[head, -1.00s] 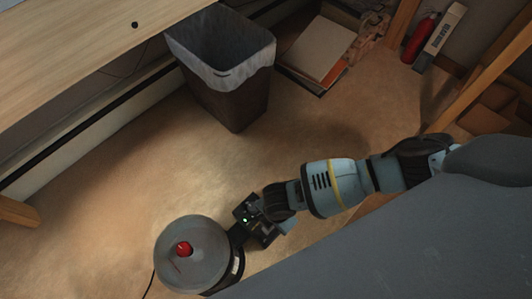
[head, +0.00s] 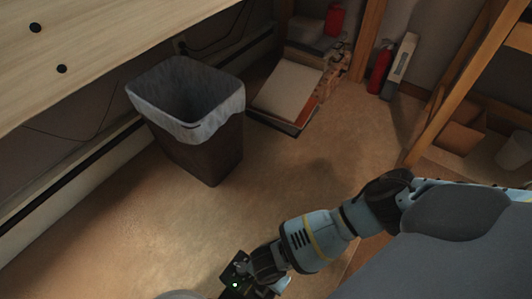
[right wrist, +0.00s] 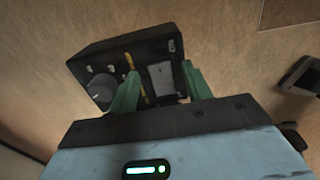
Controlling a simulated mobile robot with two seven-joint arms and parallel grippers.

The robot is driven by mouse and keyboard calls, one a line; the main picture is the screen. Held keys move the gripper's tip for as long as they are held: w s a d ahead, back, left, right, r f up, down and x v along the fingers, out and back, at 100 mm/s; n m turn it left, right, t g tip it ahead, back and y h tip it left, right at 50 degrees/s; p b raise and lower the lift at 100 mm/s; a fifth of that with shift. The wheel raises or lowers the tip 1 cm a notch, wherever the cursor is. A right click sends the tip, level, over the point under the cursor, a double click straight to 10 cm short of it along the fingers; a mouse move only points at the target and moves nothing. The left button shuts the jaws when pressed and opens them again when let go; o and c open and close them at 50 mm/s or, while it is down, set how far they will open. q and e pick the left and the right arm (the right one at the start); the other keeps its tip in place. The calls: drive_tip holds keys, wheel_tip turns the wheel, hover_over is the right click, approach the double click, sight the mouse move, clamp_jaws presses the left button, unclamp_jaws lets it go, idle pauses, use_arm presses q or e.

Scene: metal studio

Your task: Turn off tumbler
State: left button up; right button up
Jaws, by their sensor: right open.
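The tumbler shows only as a thin grey rim (head: 180,295) at the bottom edge of the head view; the rest is cut off. In the right wrist view, a black box (right wrist: 105,65) with a grey round knob, yellow marks and a pale rectangular panel lies ahead of my right gripper (right wrist: 160,69). I cannot tell for sure whether this box is part of the tumbler. The green fingers are open and apart, one on each side of the pale panel, with nothing gripped. Contact with the box cannot be told. My left gripper is not in view.
A dark bin (head: 205,152) with a grey liner stands beside the wooden table (head: 100,40). Books (head: 287,92), a red extinguisher (head: 380,68) and a wooden shelf frame (head: 455,90) are farther back. The carpet in the middle is clear.

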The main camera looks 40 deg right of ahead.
drive_tip(key=shift+f, duration=0.35)
drive_tip(key=c, duration=1)
drive_tip(key=shift+s+a+r+t+h+p, duration=0.15)
drive_tip(key=shift+a+r+t+h+p, duration=0.15)
drive_tip(key=shift+h+p, duration=0.6)
drive_tip(key=shift+a+f+p, duration=0.1)
drive_tip(key=shift+p, duration=0.5)
drive_tip(key=shift+h, duration=0.5)
drive_tip(key=o, duration=1)
